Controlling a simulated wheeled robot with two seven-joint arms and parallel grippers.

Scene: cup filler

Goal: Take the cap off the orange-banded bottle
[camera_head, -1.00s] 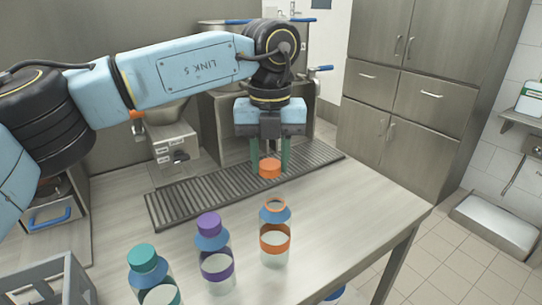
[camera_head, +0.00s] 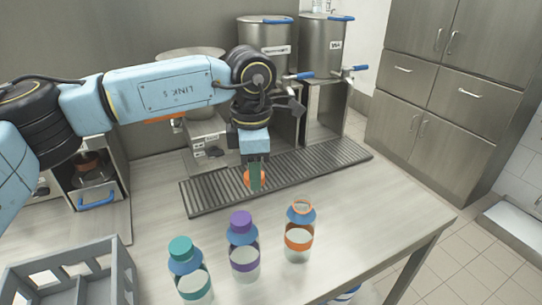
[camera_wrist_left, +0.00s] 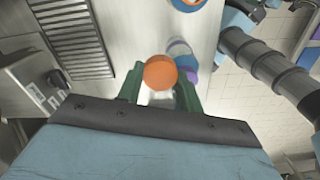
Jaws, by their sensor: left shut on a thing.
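The orange-banded bottle (camera_head: 298,240) stands upright on the table, the rightmost of three bottles, with its neck open and uncapped. The orange cap (camera_head: 247,178) is held in my left gripper (camera_head: 255,178), above the table near the drip grate and to the left of that bottle. In the left wrist view the orange cap (camera_wrist_left: 160,73) sits between the two green fingers (camera_wrist_left: 158,88), which are shut on it. The orange-banded bottle's open top (camera_wrist_left: 187,3) shows at the upper edge there. My right gripper is not in view.
A purple-capped bottle (camera_head: 242,250) and a teal-capped bottle (camera_head: 188,270) stand to the left of it. A grey crate (camera_head: 70,275) is at the front left. A slotted drip grate (camera_head: 310,165) lies behind, with steel dispensers (camera_head: 265,45) beyond. The table's right part (camera_head: 385,215) is clear.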

